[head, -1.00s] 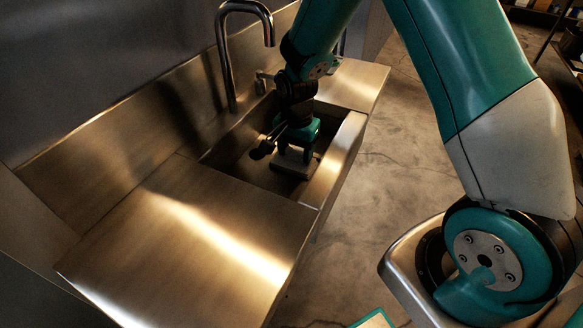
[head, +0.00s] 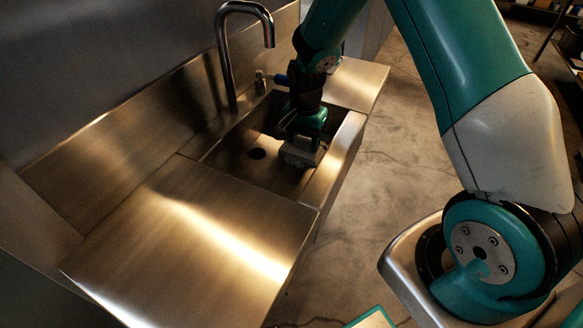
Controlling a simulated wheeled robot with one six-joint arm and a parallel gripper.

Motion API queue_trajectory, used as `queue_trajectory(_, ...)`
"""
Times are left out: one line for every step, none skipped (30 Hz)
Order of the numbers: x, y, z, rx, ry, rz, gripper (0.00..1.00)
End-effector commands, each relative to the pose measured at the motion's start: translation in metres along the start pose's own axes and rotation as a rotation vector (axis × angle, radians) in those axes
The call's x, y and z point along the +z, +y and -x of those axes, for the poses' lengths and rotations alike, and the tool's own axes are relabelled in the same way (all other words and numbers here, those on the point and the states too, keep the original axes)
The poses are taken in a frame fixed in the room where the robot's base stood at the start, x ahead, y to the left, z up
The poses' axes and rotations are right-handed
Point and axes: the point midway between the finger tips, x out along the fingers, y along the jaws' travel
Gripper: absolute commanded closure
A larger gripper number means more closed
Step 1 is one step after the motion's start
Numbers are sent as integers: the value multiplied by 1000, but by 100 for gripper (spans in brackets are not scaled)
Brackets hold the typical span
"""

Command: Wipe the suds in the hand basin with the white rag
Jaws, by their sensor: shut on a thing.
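The hand basin (head: 232,158) is a steel sink sunk into a metal counter, with a dark round drain in its floor. My gripper (head: 300,148) reaches down into the right part of the basin. It is shut on the white rag (head: 299,157), which looks like a pale grey block under the fingers. The rag is low in the basin, near the front wall; I cannot tell whether it touches the floor. No suds can be made out on the visible basin floor; the part behind my gripper and the rag is hidden.
A tall curved faucet (head: 228,62) rises behind the basin, with a small fitting (head: 261,82) beside it. Flat steel counter (head: 195,232) lies left of the basin, and a smaller counter (head: 357,82) lies right. The concrete floor (head: 375,180) in front is clear.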

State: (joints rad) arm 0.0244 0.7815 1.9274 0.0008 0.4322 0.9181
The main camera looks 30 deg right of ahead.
Motion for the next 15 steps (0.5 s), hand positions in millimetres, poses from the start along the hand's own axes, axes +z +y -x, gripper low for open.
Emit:
queue_trajectory(0,0,0,0,0,0,68)
queue_trajectory(0,0,0,0,0,0,68)
queue_trajectory(0,0,0,0,0,0,68)
queue_trajectory(0,0,0,0,0,0,68)
queue_trajectory(1,0,0,0,0,1,68)
queue_trajectory(3,0,0,1,-1,1,68)
queue_trajectory(6,0,0,1,-1,2,68)
queue_trajectory(8,0,0,1,-1,3,68)
queue_trajectory(12,0,0,1,-1,3,68)
queue_trajectory(16,0,0,1,-1,3,68)
queue_trajectory(19,0,0,1,-1,3,68)
queue_trajectory(24,0,0,1,-1,3,68)
queue_trajectory(27,0,-1,1,-1,4,68)
queue_trajectory(30,0,-1,1,-1,3,68)
queue_trajectory(35,0,-1,1,0,3,68)
